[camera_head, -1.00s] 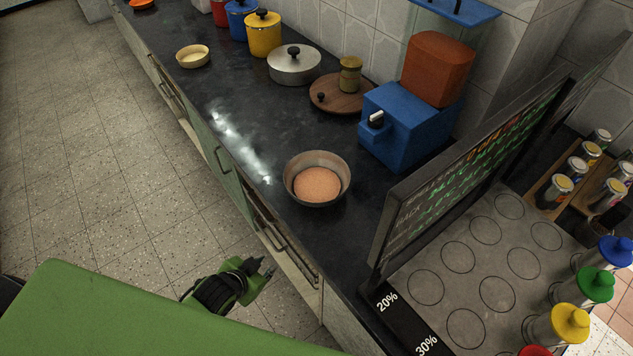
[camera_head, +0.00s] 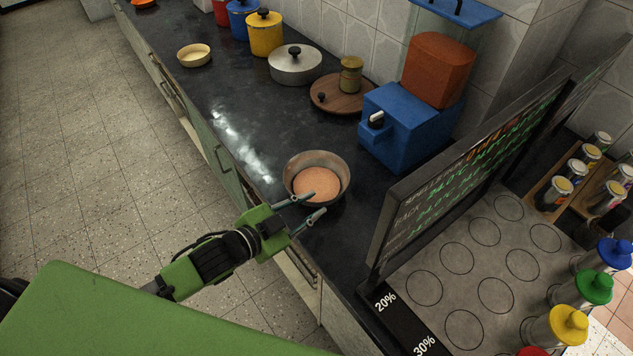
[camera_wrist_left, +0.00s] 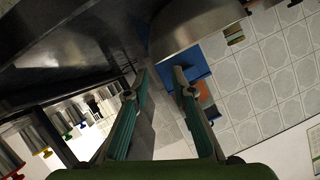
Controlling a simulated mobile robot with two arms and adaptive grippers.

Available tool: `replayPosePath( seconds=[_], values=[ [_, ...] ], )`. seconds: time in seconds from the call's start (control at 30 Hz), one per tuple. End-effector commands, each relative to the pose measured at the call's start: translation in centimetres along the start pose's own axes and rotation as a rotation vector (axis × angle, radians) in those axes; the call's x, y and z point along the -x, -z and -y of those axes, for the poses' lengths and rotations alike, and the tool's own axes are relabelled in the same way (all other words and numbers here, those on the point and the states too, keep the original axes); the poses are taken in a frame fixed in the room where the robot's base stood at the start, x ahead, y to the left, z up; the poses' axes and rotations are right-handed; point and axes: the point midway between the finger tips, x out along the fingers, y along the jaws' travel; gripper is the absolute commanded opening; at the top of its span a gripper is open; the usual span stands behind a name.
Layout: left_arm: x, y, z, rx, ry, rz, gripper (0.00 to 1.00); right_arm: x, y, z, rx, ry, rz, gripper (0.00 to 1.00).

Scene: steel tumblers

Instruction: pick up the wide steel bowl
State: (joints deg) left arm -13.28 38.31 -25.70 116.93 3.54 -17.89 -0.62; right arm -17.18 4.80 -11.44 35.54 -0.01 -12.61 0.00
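The wide steel bowl (camera_head: 330,160) stands on the dark counter, with a grainy pinkish-tan content inside. In the left wrist view the bowl (camera_wrist_left: 190,25) fills the top middle, just beyond the fingertips. My left gripper (camera_head: 317,204) is open and empty at the near side of the bowl, over the counter's front edge. One fingertip overlaps the bowl's near wall in the head view; I cannot tell whether it touches. In the left wrist view, my left gripper (camera_wrist_left: 159,73) has its two fingers apart. My right gripper is not in view.
A blue dispenser (camera_head: 400,130) stands behind the bowl, and a dark menu board (camera_head: 450,180) rises to its right. A wooden board (camera_head: 338,95) with a jar and a lidded steel pot (camera_head: 294,66) stand farther back. The counter left of the bowl is clear.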

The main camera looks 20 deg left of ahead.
Motion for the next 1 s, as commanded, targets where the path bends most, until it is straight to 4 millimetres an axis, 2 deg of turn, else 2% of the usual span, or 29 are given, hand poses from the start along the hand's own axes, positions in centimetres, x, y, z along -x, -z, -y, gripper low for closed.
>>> replayPosePath(
  seconds=[0.1,0.2,0.47,0.73,1.0],
  values=[
    [-2.0,0.2,0.1,0.001,0.001,-0.001,0.23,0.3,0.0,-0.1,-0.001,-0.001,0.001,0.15],
    [-3.2,0.1,0.0,0.002,0.001,-0.001,0.23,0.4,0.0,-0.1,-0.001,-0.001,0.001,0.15],
    [-4.7,0.2,-0.1,0.001,0.0,-0.001,0.23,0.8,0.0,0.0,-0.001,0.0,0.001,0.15],
    [-8.2,0.4,-0.5,0.001,0.0,-0.001,0.23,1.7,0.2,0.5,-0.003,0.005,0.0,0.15],
    [-9.2,0.2,-0.5,0.0,-0.001,0.001,0.23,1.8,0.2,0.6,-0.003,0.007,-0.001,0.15]
  ],
)
